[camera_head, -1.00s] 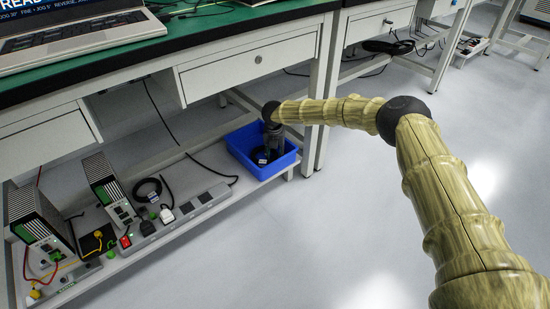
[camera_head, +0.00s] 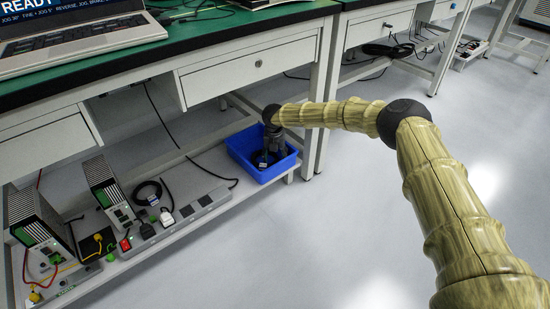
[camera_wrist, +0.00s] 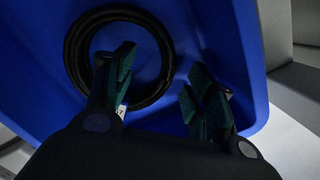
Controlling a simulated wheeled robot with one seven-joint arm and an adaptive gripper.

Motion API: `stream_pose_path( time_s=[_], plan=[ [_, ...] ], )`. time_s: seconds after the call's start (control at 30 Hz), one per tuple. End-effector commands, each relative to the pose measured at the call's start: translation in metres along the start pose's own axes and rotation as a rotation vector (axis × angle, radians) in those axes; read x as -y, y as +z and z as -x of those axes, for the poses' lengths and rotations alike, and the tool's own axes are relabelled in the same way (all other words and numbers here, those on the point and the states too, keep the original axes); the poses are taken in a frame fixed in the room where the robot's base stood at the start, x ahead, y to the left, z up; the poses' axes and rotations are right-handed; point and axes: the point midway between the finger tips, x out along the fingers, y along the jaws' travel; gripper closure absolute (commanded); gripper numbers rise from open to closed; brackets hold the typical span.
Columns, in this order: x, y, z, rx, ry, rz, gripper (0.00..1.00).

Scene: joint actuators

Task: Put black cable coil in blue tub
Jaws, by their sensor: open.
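The blue tub (camera_head: 267,172) stands at the right end of the low shelf under the bench. My gripper (camera_head: 270,150) points down into the tub, with its fingers apart. In the wrist view the blue tub (camera_wrist: 210,30) fills most of the picture. A black cable coil (camera_wrist: 165,60) lies on the tub's floor there. My open gripper (camera_wrist: 160,90) is above it, and its left finger overlaps the coil in the picture. The right finger is clear of the coil. The coil in the tub (camera_head: 258,157) is partly hidden by my gripper in the head view.
Another dark cable coil (camera_head: 147,193) lies on the shelf, left of a grey power strip (camera_head: 204,202). Grey-and-black units (camera_head: 36,218) stand at the shelf's left. The drawer (camera_head: 250,68) and green bench top overhang the shelf.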

Motion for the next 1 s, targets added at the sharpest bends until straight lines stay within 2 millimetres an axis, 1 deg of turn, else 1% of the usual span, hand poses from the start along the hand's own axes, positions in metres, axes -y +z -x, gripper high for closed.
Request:
stream_pose_path(
  time_s=[0.5, 0.63, 1.0],
  plan=[
    [0.0, 0.001, 0.066, 0.0, 0.0, 0.0, 0.45],
    [0.0, 0.0, 0.073, -0.001, 0.0, 0.001, 0.45],
    [0.0, 0.0, 0.073, -0.001, 0.0, 0.0, 0.45]
  ],
)
